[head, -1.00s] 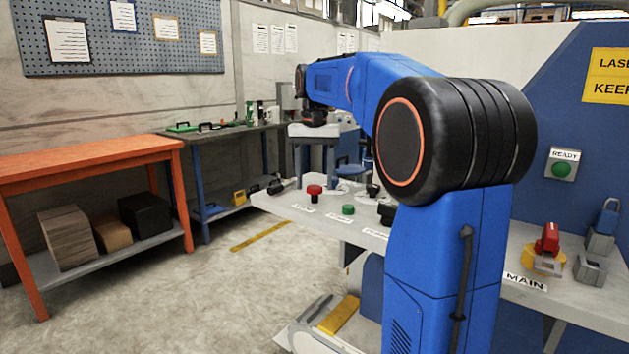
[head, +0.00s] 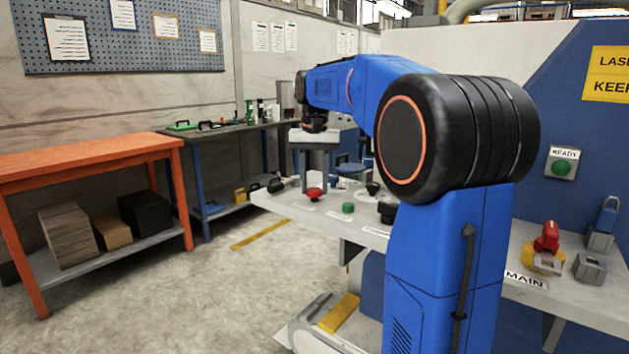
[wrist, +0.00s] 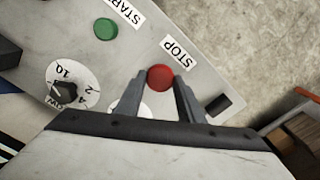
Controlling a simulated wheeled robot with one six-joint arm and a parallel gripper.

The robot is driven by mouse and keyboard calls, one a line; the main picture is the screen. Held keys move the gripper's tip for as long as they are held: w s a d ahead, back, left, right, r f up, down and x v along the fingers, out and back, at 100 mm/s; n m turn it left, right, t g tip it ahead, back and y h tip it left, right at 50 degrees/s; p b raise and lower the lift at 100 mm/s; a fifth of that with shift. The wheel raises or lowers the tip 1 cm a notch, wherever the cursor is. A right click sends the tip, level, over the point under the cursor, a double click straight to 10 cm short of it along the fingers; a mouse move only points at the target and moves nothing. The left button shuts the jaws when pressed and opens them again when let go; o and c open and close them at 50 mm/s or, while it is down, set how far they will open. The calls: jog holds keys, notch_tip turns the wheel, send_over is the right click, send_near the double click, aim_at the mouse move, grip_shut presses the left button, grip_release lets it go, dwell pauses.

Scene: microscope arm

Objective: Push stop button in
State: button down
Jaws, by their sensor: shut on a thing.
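The red stop button (wrist: 160,77) sits next to its STOP label (wrist: 174,52) on the grey panel in the wrist view. The button also shows in the head view (head: 314,194), at the panel's far side. My gripper (wrist: 161,82) points down over it, with one finger on each side of the red cap. It is shut on the button. In the head view my gripper (head: 315,178) hides part of the button's top. I cannot tell how deep the button sits.
The green start button (wrist: 105,29) and a numbered dial (wrist: 66,92) stand on the same panel. A small black block (wrist: 218,104) lies close to the right finger. A red switch (head: 546,238) is farther right. An orange bench (head: 95,150) stands left, beyond open floor.

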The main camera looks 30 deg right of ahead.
aim_at(314, 189)
jog(key=c, duration=1.2)
grip_release()
jog(key=shift+f, duration=0.2)
jog(key=shift+r, duration=0.1)
notch_tip(314, 189, up, 17)
jog(key=shift+r, duration=0.15)
jog(key=s+a+f+n+t, duration=0.1)
jog(key=s+a+f, duration=0.4)
jog(key=s+f, duration=0.5)
jog(key=s+a+f+n+t, duration=0.2)
jog(key=s+a+f, duration=0.3)
jog(key=s+f, duration=0.5)
jog(key=s+a+f+n+t, duration=0.1)
jog(key=s+a+f+n, duration=0.3)
jog(key=s+f, duration=0.6)
jog(key=shift+a+f+t, duration=0.15)
jog(key=shift+a+f, duration=0.05)
jog(key=shift+f, duration=0.9)
jog(key=shift+a+f+t, duration=0.1)
jog(key=shift+a+f, duration=0.15)
jog(key=shift+f, duration=0.8)
jog(key=shift+a+f+t, duration=0.15)
jog(key=shift+a+f, duration=0.05)
jog(key=shift+f, duration=0.9)
